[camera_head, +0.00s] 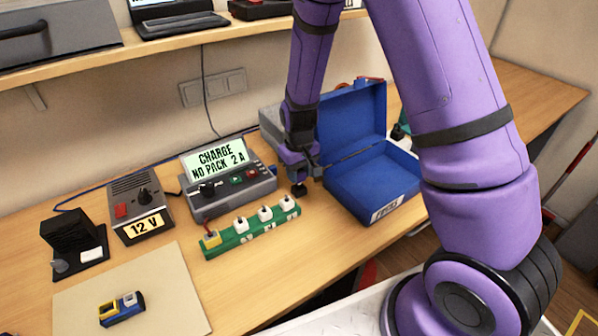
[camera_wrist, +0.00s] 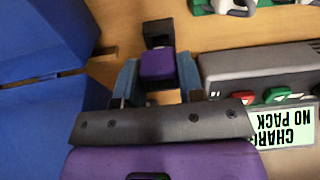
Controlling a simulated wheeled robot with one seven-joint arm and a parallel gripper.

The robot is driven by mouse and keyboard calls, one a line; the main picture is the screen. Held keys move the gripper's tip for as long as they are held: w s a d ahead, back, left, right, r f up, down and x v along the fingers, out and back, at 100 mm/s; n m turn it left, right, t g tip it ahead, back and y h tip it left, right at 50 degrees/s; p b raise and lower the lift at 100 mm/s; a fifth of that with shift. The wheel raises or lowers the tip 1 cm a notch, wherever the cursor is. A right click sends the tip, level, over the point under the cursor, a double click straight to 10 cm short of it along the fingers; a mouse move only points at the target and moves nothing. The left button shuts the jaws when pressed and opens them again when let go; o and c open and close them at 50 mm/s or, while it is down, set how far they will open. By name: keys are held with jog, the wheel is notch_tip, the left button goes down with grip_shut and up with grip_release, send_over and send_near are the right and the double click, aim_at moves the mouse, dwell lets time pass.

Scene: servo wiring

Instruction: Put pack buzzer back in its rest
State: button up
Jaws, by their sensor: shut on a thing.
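My gripper (camera_wrist: 158,82) points down at the bench between the charger and the open blue case. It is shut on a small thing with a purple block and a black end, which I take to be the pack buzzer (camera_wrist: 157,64). In the head view my gripper (camera_head: 298,168) hides most of it, and only a dark end (camera_head: 299,189) shows below the fingers, close to the bench top. I cannot tell whether it touches the bench. No thing in view is clearly marked as its rest.
The charger (camera_head: 232,194) stands left of my gripper, the open blue case (camera_head: 372,185) right. A green strip (camera_head: 252,232) with several plugs lies in front. A 12 V supply (camera_head: 142,205), a black stand (camera_head: 72,238) and a mat (camera_head: 165,285) with a blue-yellow part (camera_head: 121,310) are further left.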

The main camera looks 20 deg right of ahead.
aim_at(299, 171)
jog(key=shift+f, duration=1.35)
dwell(0.6)
jog(key=o, duration=1)
notch_tip(299, 171, up, 11)
jog(key=shift+f, duration=0.15)
